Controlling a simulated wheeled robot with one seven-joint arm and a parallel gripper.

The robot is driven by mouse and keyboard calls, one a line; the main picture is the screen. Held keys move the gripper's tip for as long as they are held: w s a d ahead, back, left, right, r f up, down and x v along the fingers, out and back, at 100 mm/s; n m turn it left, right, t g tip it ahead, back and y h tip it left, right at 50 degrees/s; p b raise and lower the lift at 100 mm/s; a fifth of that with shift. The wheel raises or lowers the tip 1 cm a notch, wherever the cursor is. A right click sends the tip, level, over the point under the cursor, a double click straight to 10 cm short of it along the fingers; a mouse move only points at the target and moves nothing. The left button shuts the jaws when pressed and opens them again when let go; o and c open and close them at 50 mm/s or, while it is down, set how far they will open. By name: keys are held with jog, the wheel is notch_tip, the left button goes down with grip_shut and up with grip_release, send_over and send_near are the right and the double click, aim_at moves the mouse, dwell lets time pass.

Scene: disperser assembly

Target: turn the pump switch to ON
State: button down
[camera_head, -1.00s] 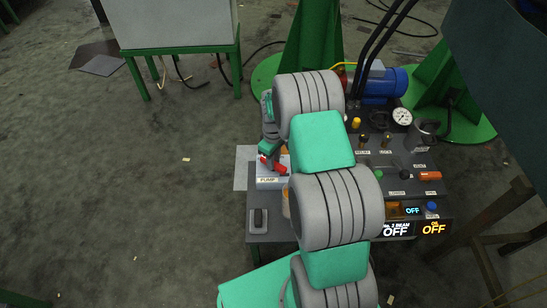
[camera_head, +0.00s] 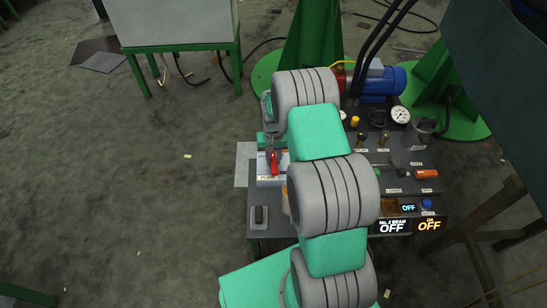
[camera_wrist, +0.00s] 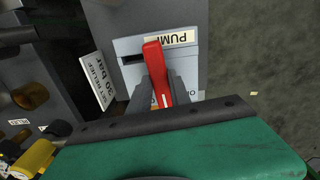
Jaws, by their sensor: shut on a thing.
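The pump switch is a grey box (camera_wrist: 126,45) with a red handle (camera_wrist: 158,72) and a label reading PUMP (camera_wrist: 170,40). In the head view the red handle (camera_head: 274,163) shows at the left edge of the dark bench, pointing roughly up and down the picture. My gripper (camera_wrist: 162,92) has its two grey fingers on either side of the handle and is shut on it. In the head view my gripper (camera_head: 271,148) is partly hidden behind my arm. The lower part of the switch face and most of its lower lettering are hidden by my gripper.
A dark bench carries a blue motor (camera_head: 384,82), a gauge (camera_head: 400,115) and lit panels reading OFF (camera_head: 394,229). A small grey rocker switch (camera_head: 259,215) sits at the near left. A relief-marked plate (camera_wrist: 97,80) stands beside the switch.

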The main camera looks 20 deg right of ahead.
aim_at(274, 161)
jog(key=shift+m, duration=0.6)
jog(key=c, duration=1.2)
grip_release()
notch_tip(274, 161, up, 8)
jog(key=shift+f+p, duration=0.1)
jog(key=shift+p, duration=1.15)
jog(key=shift+s, duration=0.1)
